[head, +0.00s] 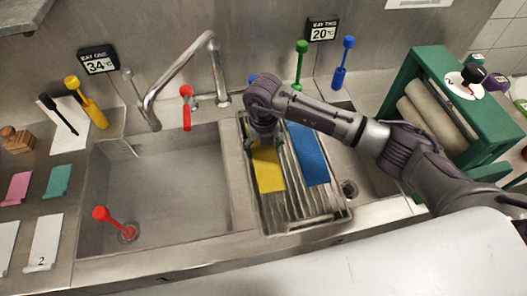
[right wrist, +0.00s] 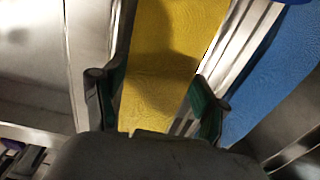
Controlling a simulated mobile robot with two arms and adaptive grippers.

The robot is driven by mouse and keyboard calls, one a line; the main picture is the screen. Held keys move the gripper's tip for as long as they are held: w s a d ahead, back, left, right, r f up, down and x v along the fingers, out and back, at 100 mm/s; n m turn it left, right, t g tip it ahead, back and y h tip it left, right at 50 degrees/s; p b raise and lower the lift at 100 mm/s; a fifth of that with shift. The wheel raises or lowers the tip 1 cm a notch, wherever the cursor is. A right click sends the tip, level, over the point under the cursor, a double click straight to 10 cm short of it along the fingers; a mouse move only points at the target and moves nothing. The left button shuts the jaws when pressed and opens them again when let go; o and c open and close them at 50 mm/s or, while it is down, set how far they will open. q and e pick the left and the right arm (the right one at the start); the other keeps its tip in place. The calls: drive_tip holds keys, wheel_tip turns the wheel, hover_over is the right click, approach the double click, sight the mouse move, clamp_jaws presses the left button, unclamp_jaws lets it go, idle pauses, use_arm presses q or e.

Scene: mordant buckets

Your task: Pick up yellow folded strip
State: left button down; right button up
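The yellow folded strip (head: 268,174) lies lengthwise on the ribbed metal drainer (head: 297,205) between the two sink basins. My right gripper (head: 265,143) is over its far end and hides that end in the head view. In the right wrist view the strip (right wrist: 172,50) runs between the two spread fingers of my right gripper (right wrist: 152,90). The fingers are open, one on each side of the strip. I cannot tell whether they touch it. My left gripper is not in view.
A blue strip (head: 307,153) lies beside the yellow one on the drainer. A tap (head: 178,78) arches over the left basin (head: 155,190), which holds a red plunger-like tool (head: 108,217). A green frame with rollers (head: 465,105) stands at the right.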

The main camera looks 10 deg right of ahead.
drive_tip(key=c, duration=0.5)
drive_tip(key=shift+r, duration=0.15)
